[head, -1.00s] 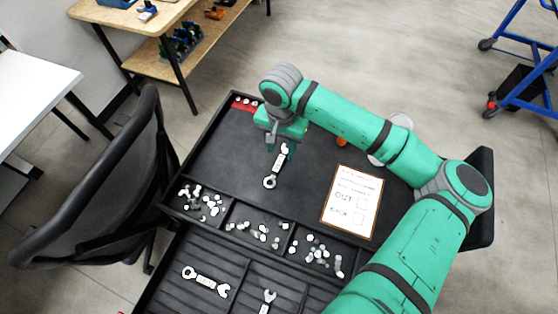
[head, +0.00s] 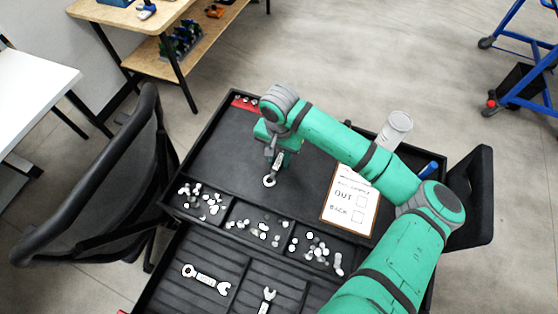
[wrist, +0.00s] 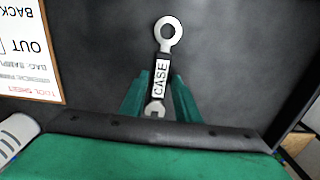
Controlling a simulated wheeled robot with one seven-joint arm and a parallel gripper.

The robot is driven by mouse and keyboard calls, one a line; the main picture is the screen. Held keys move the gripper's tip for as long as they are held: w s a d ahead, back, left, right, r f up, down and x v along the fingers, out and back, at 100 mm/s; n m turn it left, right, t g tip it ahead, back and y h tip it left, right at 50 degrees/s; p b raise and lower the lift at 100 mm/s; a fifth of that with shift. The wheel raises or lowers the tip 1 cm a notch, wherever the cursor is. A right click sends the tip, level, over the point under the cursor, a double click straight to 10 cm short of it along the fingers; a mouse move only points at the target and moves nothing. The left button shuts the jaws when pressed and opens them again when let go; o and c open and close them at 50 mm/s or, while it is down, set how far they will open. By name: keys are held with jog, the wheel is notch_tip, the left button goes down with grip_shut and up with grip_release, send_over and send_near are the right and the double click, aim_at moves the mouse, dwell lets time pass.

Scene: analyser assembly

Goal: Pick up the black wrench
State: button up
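The wrench (head: 269,181) has pale metal ends, and a dark handle with a white label reading "CASE" shows in the wrist view (wrist: 161,75). It lies on the black top of the cart. In the head view, my gripper (head: 276,155) is low over the handle and hides most of it; the ring end sticks out toward the front. In the wrist view, my gripper's two green fingers (wrist: 161,85) stand either side of the handle, with narrow gaps showing. The gripper looks open around the wrench. The lower jaw end is partly hidden near the gripper's body.
A clipboard sheet (head: 349,202) lies to the right. A white cylinder (head: 396,128) and a blue item (head: 428,168) stand near my arm. Front compartments hold small pale parts (head: 262,232). Two more wrenches lie in the drawer (head: 206,280) (head: 268,298). A black chair (head: 140,180) stands left.

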grip_shut()
jog(key=shift+r, duration=0.15)
